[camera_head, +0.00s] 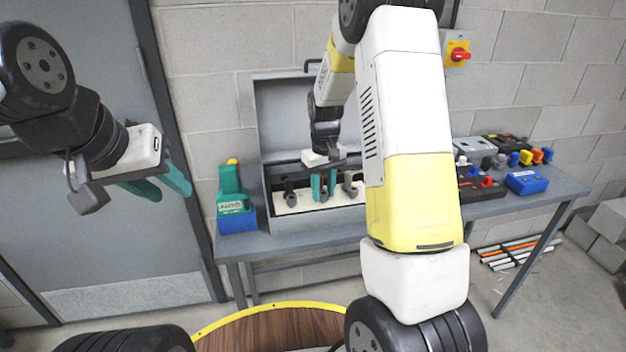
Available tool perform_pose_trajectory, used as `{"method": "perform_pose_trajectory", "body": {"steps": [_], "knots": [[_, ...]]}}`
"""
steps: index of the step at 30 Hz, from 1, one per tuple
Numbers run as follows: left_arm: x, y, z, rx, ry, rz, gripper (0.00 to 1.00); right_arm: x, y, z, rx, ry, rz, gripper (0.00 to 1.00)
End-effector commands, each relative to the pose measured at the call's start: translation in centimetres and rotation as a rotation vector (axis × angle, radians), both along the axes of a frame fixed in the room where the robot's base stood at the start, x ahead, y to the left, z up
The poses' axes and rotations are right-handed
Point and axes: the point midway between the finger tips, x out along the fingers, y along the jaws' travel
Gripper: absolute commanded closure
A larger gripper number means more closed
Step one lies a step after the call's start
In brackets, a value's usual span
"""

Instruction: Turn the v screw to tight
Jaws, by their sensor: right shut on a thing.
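An open grey box (315,219) stands on the table with its lid raised at the back. Inside it, a pale panel (290,206) carries a row of several dark upright posts, one on the left (290,193). The labels are too small to read, so I cannot tell which is the v screw. My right gripper (323,190) reaches down into the box, its teal fingers shut on one of the posts, mostly hidden between them. My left gripper (160,190) is raised at the left, open and empty, in front of a grey door.
At the right of the table (530,197) are a blue case (526,182) and several small coloured parts. A red-yellow switch (458,53) is on the wall. My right arm hides the table's middle.

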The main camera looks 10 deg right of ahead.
Motion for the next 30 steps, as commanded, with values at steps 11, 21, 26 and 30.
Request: {"method": "perform_pose_trajectory", "body": {"steps": [11, 21, 26, 30], "knots": [[0.0, 0.0, 0.0, 0.0, 0.0, 0.0, 0.64, 0.05, -0.04, 0.06, -0.001, -0.002, -0.348, 1.0], [0.0, 0.0, 0.0, 0.0, 0.0, 0.0, 0.64, 0.05, -0.07, 0.05, 0.0, -0.002, -0.581, 1.0], [0.0, 0.0, 0.0, 0.0, 0.0, 0.0, 0.64, 0.05, -0.09, 0.05, -0.001, -0.002, -0.643, 1.0], [0.0, 0.0, 0.0, 0.0, 0.0, 0.0, 0.64, 0.05, -0.08, 0.06, 0.0, -0.002, -0.674, 1.0]]}}
